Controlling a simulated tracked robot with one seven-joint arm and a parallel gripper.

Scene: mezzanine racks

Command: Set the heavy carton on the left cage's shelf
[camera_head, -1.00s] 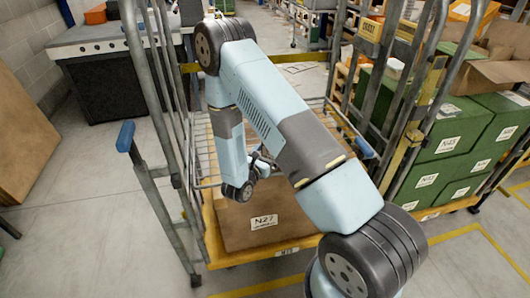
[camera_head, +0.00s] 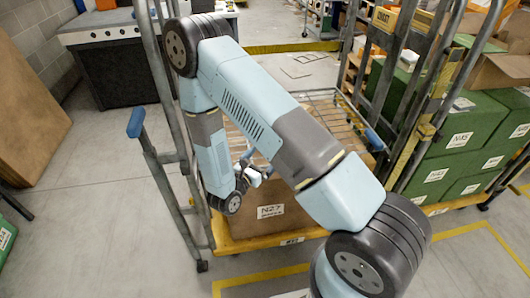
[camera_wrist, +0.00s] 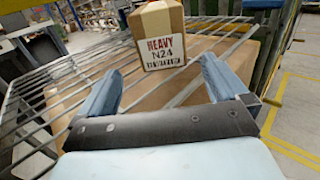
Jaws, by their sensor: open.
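The heavy carton (camera_wrist: 160,38), brown and labelled HEAVY N24, stands at the top middle of the wrist view. It appears to rest on the wire shelf (camera_wrist: 205,42), just beyond my fingertips. My gripper (camera_wrist: 161,72) is open, with a finger to each side and nothing between them. In the head view my gripper (camera_head: 252,172) is small and partly hidden by my arm, inside the left cage (camera_head: 163,110). The cage's wire shelf (camera_head: 340,108) shows at its right side. My arm hides the heavy carton in the head view.
A large carton marked N27 (camera_head: 272,216) sits on the left cage's yellow base (camera_head: 228,244), below the shelf. Another cage with green cartons (camera_head: 478,122) stands close on the right. A brown board (camera_head: 30,125) leans at the left wall. Floor on the left is mostly clear.

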